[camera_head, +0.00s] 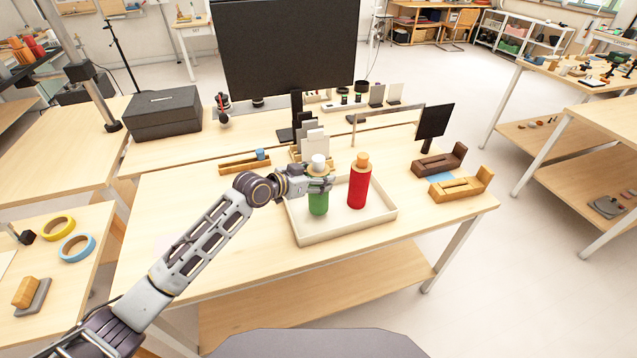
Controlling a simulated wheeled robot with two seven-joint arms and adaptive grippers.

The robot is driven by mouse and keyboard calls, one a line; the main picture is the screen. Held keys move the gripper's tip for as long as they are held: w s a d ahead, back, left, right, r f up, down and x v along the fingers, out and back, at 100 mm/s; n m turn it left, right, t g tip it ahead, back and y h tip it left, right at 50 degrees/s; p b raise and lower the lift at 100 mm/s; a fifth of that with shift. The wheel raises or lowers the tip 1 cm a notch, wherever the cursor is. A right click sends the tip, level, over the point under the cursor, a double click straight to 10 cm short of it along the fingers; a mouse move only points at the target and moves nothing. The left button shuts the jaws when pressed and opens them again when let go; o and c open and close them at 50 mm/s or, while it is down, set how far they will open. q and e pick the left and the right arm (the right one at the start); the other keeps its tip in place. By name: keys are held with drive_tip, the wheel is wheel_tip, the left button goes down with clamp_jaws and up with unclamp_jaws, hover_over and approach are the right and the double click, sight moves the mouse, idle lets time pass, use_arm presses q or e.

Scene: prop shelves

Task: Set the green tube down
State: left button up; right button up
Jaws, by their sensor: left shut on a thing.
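The green tube (318,202) with a white top is upright over the left part of a shallow cream tray (349,229). My left gripper (322,183) is shut on the green tube near its upper part. I cannot tell whether the tube's base touches the tray floor. A red tube (358,188) with a tan top stands upright in the tray, to the right of the green tube and apart from it. My right gripper is not in view.
Two wooden holders, one brown (439,161) and one yellow-orange (462,187), stand right of the tray. A low wooden rack (245,165) and upright cards (314,143) stand behind it. A large black monitor (287,50) rises at the back. The tabletop left of the tray is clear.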

use_arm(q)
wheel_tip(320, 180, down, 2)
drive_tip(key=shift+f, duration=0.2)
drive_tip(key=o, duration=1.3)
drive_tip(key=shift+c, duration=0.2)
drive_tip(key=o, duration=0.3)
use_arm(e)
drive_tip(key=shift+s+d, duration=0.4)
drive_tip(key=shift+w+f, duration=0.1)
